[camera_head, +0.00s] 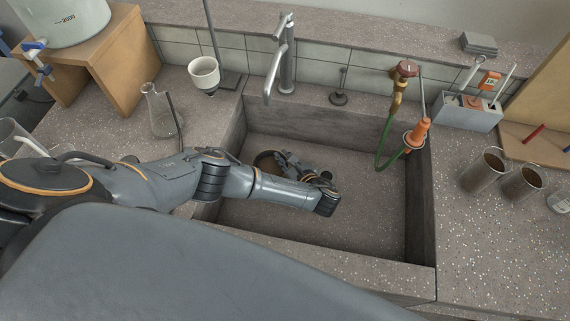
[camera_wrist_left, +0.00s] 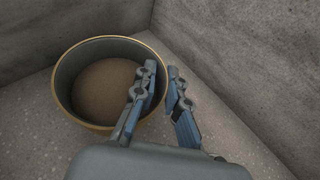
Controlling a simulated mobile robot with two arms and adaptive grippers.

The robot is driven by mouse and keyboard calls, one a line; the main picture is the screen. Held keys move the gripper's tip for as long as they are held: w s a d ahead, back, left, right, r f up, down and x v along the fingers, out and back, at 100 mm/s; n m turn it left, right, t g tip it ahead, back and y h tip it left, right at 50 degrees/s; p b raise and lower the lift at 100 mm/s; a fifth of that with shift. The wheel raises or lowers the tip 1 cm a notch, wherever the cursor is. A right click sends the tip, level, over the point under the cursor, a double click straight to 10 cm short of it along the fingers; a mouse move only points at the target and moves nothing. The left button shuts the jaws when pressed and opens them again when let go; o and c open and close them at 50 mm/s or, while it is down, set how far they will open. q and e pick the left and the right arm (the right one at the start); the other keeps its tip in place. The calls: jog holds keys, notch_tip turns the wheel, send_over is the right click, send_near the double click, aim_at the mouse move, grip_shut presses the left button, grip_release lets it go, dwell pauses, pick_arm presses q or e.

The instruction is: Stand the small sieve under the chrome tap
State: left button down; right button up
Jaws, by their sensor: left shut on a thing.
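The small sieve (camera_head: 264,161) is a round pan with a brass rim and a brown mesh bottom. It is in the sink, near the back left corner, below and slightly in front of the chrome tap (camera_head: 286,62). My left gripper (camera_head: 286,162) partly covers it in the head view. In the left wrist view the sieve (camera_wrist_left: 104,88) looks level, and my left gripper (camera_wrist_left: 161,76) is shut on its right wall, one finger inside and one outside. I cannot tell whether its base touches the sink floor. My right gripper is not in view.
The sink (camera_head: 360,215) is otherwise empty, with free floor to the right. A red-handled tap with a green hose (camera_head: 395,115) hangs at its back right. Two beakers (camera_head: 500,178) stand right.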

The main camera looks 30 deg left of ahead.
pick_arm(q)
jog(key=shift+w+f, duration=0.4)
jog(key=shift+f, duration=0.1)
jog(key=shift+w+f+b, duration=0.1)
jog(key=shift+f+b, duration=0.55)
jog(key=shift+f, duration=1)
jog(key=shift+f, duration=0.15)
jog(key=c, duration=1.4)
grip_release()
jog(key=shift+r, duration=0.25)
jog(key=v, duration=0.7)
jog(key=shift+d+p, duration=0.2)
jog(key=shift+p, duration=0.2)
